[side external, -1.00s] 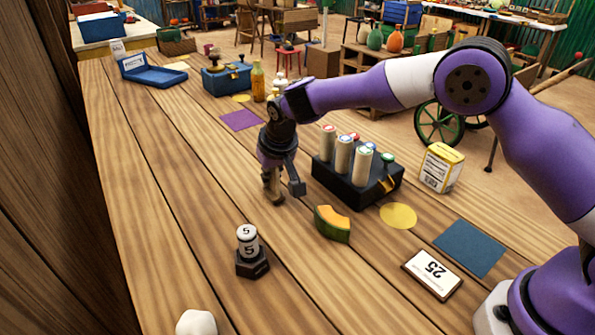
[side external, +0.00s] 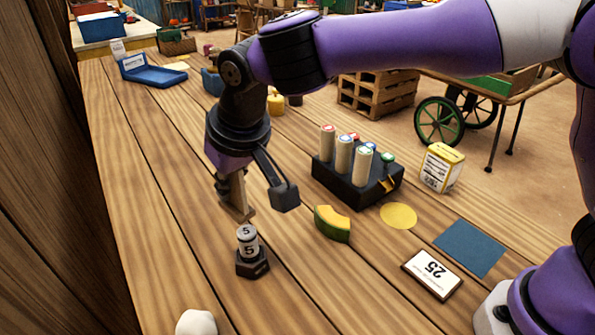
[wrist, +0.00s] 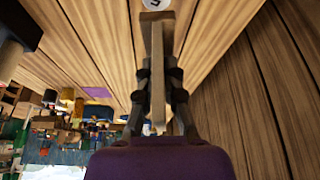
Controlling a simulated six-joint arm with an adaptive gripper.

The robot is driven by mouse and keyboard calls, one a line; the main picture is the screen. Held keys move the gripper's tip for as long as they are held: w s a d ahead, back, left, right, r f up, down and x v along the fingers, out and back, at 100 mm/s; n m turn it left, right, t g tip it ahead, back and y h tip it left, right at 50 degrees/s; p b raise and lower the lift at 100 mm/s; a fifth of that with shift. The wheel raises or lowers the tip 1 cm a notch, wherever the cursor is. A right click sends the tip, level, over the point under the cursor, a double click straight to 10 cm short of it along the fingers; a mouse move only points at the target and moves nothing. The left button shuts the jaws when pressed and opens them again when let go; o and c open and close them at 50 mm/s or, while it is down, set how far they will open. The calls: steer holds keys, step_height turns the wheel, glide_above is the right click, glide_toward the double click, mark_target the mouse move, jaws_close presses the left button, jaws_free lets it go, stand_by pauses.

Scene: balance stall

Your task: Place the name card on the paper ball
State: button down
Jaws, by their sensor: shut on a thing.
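The name card (side external: 237,198) is a pale wooden piece with a thin upright part and a wider foot. My gripper (side external: 226,186) is shut on it and holds it upright, just behind the cylinder marked 5 in the side view. In the wrist view the card (wrist: 157,45) stands out from between the fingers of my gripper (wrist: 160,85), with its foot at the far end. Its face and any writing cannot be read. The paper ball (side external: 197,323) is a white lump on the table at the bottom edge of the side view, partly cut off. It is apart from the card.
The cylinder marked 5 on a dark base (side external: 252,262) stands between the card and the ball. A melon slice (side external: 332,224), a black rack of rolls (side external: 340,188), a yellow box (side external: 441,167) and a card marked 25 (side external: 433,275) lie to the right.

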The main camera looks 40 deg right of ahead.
steer(key=s+a+r+n+g+y, duration=0.2)
steer(key=s+a+n, duration=0.5)
steer(key=s+n, duration=0.15)
steer(key=s+a+r+n+g+y, duration=0.2)
steer(key=s+a+n+g, duration=0.1)
steer(key=s+a+n, duration=0.6)
steer(key=m, duration=0.1)
glide_above(185, 321)
step_height(185, 321, down, 6)
steer(key=shift+f, duration=2.15)
steer(key=shift+f, duration=0.1)
steer(key=c, duration=1)
jaws_free()
